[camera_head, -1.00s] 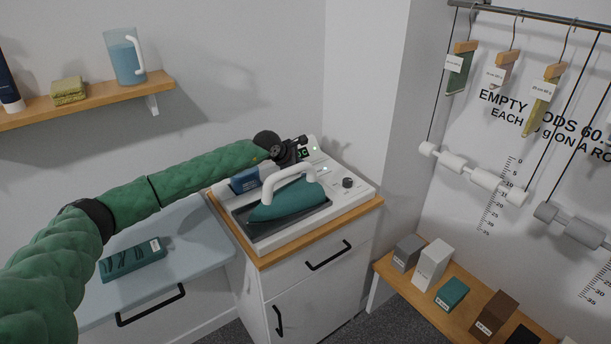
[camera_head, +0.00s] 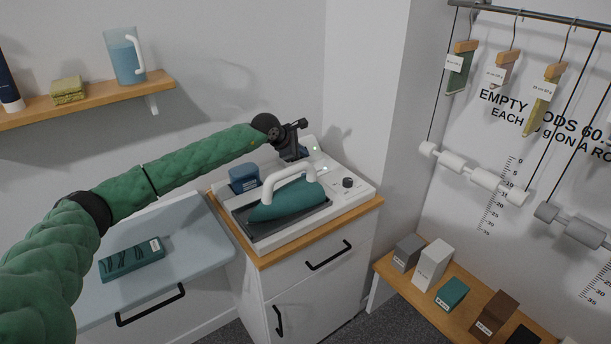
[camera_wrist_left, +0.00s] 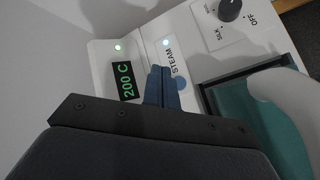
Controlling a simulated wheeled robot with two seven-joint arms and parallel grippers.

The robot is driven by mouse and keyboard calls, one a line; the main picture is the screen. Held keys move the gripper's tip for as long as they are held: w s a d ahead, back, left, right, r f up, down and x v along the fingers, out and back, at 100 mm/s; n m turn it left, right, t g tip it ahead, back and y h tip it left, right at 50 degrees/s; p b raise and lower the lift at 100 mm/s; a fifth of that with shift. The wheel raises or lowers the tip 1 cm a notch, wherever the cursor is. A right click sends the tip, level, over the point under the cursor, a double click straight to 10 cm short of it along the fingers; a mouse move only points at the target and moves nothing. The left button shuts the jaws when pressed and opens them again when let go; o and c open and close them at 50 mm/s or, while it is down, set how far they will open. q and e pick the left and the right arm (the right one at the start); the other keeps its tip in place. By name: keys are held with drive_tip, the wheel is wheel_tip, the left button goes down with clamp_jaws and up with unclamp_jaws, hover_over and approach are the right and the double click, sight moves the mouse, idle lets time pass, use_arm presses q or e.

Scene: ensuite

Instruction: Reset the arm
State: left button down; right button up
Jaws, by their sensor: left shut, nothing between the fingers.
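My left arm reaches in from the left in the head view. Its gripper (camera_head: 290,150) is above the back of the white ironing station (camera_head: 338,205). In the left wrist view the two blue fingertips (camera_wrist_left: 162,88) are together with nothing between them. They point at the panel by the "STEAM" label (camera_wrist_left: 168,57); whether they touch it I cannot tell. A green "200 C" display (camera_wrist_left: 126,82) is lit on the panel, with a green light and a white light. A teal iron (camera_head: 290,200) with a white handle rests in the station's dark tray. My right gripper does not show.
A blue block (camera_head: 244,178) stands at the station's left, and a black knob (camera_head: 348,183) at its right. A wooden shelf (camera_head: 90,103) hangs at upper left; a low bench (camera_head: 410,290) with boxes stands at right.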

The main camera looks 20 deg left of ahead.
use_arm(q)
drive_tip(key=shift+r, duration=0.3)
